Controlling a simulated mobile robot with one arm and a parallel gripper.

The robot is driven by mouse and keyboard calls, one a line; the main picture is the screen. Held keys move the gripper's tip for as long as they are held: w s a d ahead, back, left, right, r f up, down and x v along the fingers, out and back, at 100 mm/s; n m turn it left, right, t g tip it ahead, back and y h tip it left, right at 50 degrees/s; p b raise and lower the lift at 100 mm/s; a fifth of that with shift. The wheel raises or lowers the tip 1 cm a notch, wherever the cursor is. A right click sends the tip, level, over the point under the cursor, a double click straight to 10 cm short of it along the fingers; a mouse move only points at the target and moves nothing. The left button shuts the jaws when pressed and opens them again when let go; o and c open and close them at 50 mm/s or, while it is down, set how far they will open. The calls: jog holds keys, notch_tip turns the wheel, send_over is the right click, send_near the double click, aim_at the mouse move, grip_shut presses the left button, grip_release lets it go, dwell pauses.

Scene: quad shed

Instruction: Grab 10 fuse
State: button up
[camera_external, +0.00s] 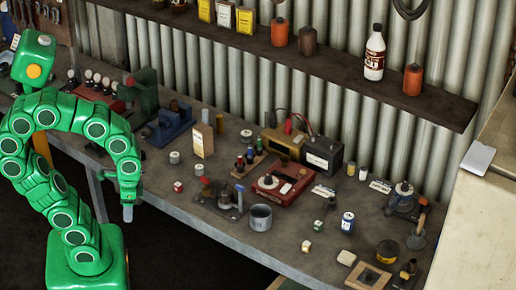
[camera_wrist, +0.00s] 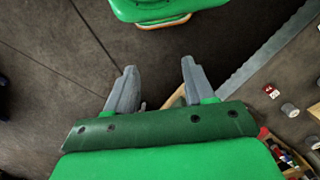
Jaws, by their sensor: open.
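My gripper (camera_external: 128,213) hangs in front of the bench's front edge, pointing down and apart from everything on the bench. In the wrist view its two grey fingers (camera_wrist: 158,72) are spread with nothing between them. Several small blocks that may be fuses lie on the bench: a red and white one (camera_external: 178,187), a green and white one (camera_external: 318,226) and a pale yellowish one (camera_external: 306,246). The red and white block also shows in the wrist view (camera_wrist: 271,91), right of the fingers. No "10" marking is readable on any of them.
The bench (camera_external: 215,222) is crowded. A grey cup (camera_external: 261,217), a red device (camera_external: 285,190), a blue-labelled can (camera_external: 347,223) and a wooden frame (camera_external: 368,277) stand on it. A shelf (camera_external: 340,76) with bottles and tins runs above. Dark floor lies below the gripper.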

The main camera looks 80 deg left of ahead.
jog(key=w+a+r+n+t+h, duration=0.1)
jog(key=w+a+r+n, duration=0.25)
jog(key=w, duration=0.55)
jog(key=n+t+h, duration=0.9)
jog(key=n, duration=1.3)
send_over(173, 188)
jog(key=s+a, duration=0.4)
notch_tip(173, 188, down, 16)
jog(key=shift+s, duration=0.15)
jog(key=shift+s+a+f+n+t, duration=0.2)
jog(key=shift+s+a+n+t, duration=0.15)
jog(key=shift+n+t, duration=0.2)
jog(key=shift+a+f+x, duration=0.1)
jog(key=shift+f+x, duration=0.05)
jog(key=shift+x, duration=1.8)
jog(key=shift+a+f+x, duration=0.1)
jog(key=shift+f+x, duration=0.05)
jog(key=shift+x, duration=1.85)
grip_shut()
